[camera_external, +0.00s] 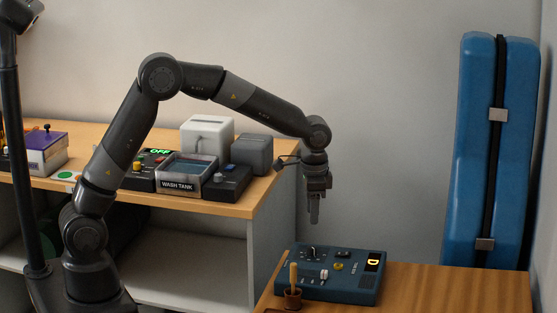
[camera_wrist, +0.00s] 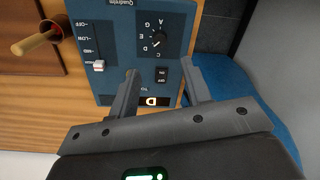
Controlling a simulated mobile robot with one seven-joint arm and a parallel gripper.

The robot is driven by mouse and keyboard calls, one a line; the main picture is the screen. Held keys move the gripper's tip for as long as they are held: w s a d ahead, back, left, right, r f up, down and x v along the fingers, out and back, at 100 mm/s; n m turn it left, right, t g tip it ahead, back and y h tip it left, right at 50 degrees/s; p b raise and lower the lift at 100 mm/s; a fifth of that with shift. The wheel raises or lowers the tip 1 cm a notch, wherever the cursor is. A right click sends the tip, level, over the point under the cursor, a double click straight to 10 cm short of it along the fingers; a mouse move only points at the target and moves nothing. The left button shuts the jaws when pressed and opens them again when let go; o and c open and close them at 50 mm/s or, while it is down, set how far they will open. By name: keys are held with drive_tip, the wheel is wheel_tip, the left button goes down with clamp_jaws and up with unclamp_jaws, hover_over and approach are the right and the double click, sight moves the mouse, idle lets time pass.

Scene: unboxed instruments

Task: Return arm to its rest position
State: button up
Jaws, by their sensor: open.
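My arm rises from its base at the left of the external view and reaches right, with my gripper (camera_external: 314,212) pointing down in the air above the blue control box. In the wrist view my gripper (camera_wrist: 158,68) has its two fingers apart with nothing between them. The blue control box (camera_external: 328,280) lies on the right-hand wooden table.
A wooden-handled tool stands in a small brown cup (camera_external: 293,300) by the box. On the left bench (camera_external: 225,208) are a wash tank (camera_external: 178,188) and a white box (camera_external: 207,133), below my arm. A tall blue case (camera_external: 475,150) leans at the right wall.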

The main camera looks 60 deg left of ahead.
drive_tip(key=shift+r, duration=0.2)
idle(0.3)
drive_tip(key=s+a+r+n+t, duration=0.2)
drive_tip(key=s+a+r, duration=0.6)
drive_tip(key=s+r, duration=0.55)
drive_tip(key=s+a+n+t, duration=0.1)
drive_tip(key=s+a, duration=0.2)
drive_tip(key=s, duration=0.7)
drive_tip(key=s+a+n+t, duration=0.2)
drive_tip(key=s+a, duration=0.1)
drive_tip(key=s, duration=0.7)
drive_tip(key=shift+a, duration=0.15)
drive_tip(key=shift+f, duration=0.1)
drive_tip(key=shift+c, duration=0.3)
idle(0.8)
